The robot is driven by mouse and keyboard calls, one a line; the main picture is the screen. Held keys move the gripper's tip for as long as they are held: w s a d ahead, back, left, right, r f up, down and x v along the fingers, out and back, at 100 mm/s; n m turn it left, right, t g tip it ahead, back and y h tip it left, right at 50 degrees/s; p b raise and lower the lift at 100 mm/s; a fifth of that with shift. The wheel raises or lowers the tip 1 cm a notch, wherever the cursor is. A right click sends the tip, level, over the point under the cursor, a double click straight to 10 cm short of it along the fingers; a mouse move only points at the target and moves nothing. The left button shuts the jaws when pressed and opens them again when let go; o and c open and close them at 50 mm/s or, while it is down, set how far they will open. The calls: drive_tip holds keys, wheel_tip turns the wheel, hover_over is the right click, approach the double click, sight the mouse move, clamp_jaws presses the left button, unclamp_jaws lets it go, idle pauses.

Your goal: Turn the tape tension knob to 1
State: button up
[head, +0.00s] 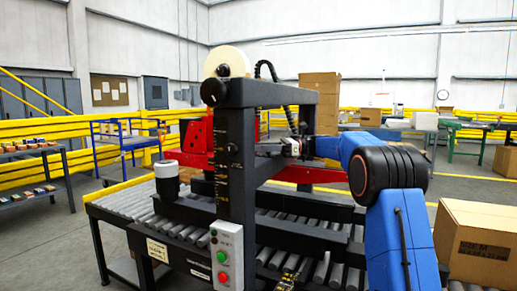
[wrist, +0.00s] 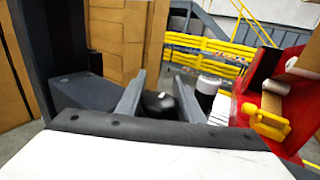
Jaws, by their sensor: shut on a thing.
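In the wrist view a round black knob (wrist: 158,102) with a small white mark sits between the two grey fingers of my gripper (wrist: 157,98). I take it to be the tape tension knob; its scale and numbers cannot be read. My gripper is shut on it. In the head view my gripper (head: 267,150) reaches in from the right, beside the black upright of the taping machine (head: 237,165). The knob cannot be made out there.
A tape roll (head: 228,60) and a black hand knob (head: 213,91) top the machine. A red plate (head: 197,140) stands behind the upright. A control box (head: 227,255) hangs in front. A roller conveyor (head: 130,204) runs beneath; a carton (head: 475,240) stands right.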

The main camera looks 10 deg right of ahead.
drive_tip(key=o, duration=1)
drive_tip(key=shift+r, duration=0.15)
wheel_tip(320, 180, up, 10)
